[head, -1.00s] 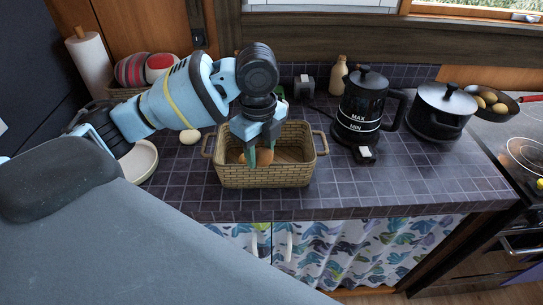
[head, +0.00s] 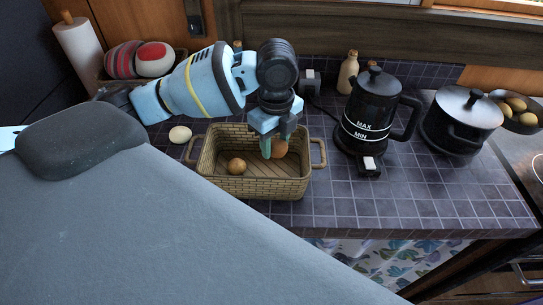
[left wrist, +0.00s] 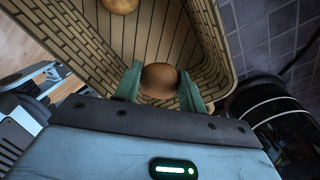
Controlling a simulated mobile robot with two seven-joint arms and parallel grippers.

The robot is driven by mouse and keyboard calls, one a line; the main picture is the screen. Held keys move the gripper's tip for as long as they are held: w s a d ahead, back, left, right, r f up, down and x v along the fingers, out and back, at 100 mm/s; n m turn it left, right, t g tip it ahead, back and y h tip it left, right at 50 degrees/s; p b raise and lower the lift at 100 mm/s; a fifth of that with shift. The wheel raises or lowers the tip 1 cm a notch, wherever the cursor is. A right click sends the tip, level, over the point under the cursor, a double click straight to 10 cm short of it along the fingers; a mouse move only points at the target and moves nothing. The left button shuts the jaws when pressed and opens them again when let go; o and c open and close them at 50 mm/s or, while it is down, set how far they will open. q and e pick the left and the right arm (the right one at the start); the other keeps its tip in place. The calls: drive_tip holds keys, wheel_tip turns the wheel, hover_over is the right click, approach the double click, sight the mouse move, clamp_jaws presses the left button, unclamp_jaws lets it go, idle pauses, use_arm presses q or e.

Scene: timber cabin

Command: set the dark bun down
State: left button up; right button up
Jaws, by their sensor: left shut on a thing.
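My left gripper (head: 272,150) points down into the right part of the wicker basket (head: 257,187). It is shut on the dark bun (head: 281,149), which shows brown between the green fingers in the left wrist view (left wrist: 159,80). The bun is inside the basket's outline near the back right; whether it touches the basket floor I cannot tell. Another bun (head: 236,166) lies on the basket floor at the left, apart from the held one, and shows at the top of the left wrist view (left wrist: 118,4). My right gripper is not in view.
A black kettle (head: 371,112) stands right of the basket, with a dark pot (head: 462,120) beyond it. A pale egg-shaped item (head: 180,134) lies left of the basket. Bare tiled counter (head: 350,207) shows in front of the kettle.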

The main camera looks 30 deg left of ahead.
sight(276, 142)
use_arm(q)
drive_tip(key=shift+f, duration=3.45)
drive_tip(key=shift+f, duration=0.15)
drive_tip(key=o, duration=0.9)
drive_tip(key=shift+o, duration=0.2)
wheel_tip(276, 142, up, 12)
drive_tip(key=shift+r+p, duration=0.2)
drive_tip(key=shift+p, duration=0.1)
